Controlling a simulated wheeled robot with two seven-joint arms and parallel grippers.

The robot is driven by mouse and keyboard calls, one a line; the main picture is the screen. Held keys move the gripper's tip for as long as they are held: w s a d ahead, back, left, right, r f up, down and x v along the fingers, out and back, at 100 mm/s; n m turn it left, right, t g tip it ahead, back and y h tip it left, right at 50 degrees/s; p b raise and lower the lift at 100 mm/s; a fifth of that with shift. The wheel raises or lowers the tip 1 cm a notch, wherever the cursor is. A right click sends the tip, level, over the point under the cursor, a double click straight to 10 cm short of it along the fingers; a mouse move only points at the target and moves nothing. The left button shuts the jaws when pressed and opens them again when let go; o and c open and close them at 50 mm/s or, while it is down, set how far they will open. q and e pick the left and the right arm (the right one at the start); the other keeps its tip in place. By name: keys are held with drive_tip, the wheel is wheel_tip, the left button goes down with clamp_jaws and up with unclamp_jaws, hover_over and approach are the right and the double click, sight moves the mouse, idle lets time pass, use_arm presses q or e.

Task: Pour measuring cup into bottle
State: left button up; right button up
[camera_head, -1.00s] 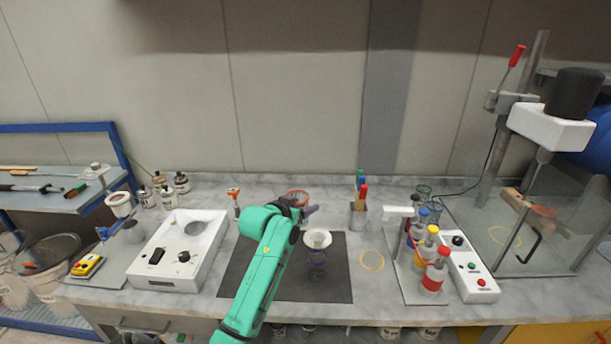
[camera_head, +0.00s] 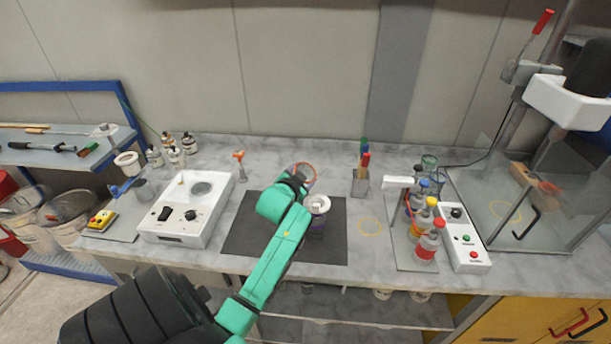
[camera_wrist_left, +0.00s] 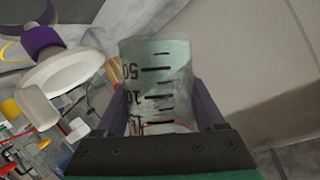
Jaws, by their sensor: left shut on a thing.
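My left gripper (camera_head: 303,182) is over the back of the dark mat. In the left wrist view it is shut on a clear measuring cup (camera_wrist_left: 158,82) with black volume marks. In the head view the gripper mostly hides the cup. I cannot tell the cup's tilt or contents. My right gripper is out of view.
The dark mat (camera_head: 245,235) lies mid-bench. A white device (camera_head: 185,212) stands left. A pen holder (camera_head: 360,184) is behind right, and several coloured bottles (camera_head: 427,243) stand right.

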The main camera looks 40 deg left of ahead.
use_arm(q)
drive_tip(key=shift+s+a+f+m+b, duration=0.1)
drive_tip(key=shift+a+f+m+b, duration=0.05)
drive_tip(key=shift+m+b, duration=0.2)
drive_tip(key=shift+y+b, duration=0.3)
drive_tip(key=shift+m+b, duration=0.25)
drive_tip(key=shift+b, duration=0.15)
drive_tip(key=shift+m+y+b, duration=0.3)
drive_tip(key=shift+m+b, duration=0.1)
drive_tip(key=shift+b, duration=0.45)
drive_tip(key=shift+a+f+m+y+b, duration=0.1)
drive_tip(key=shift+m+y+b, duration=0.4)
drive_tip(key=shift+b, duration=0.75)
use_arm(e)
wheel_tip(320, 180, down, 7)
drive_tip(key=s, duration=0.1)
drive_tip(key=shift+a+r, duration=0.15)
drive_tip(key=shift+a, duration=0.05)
use_arm(q)
drive_tip(key=shift+m, duration=0.3)
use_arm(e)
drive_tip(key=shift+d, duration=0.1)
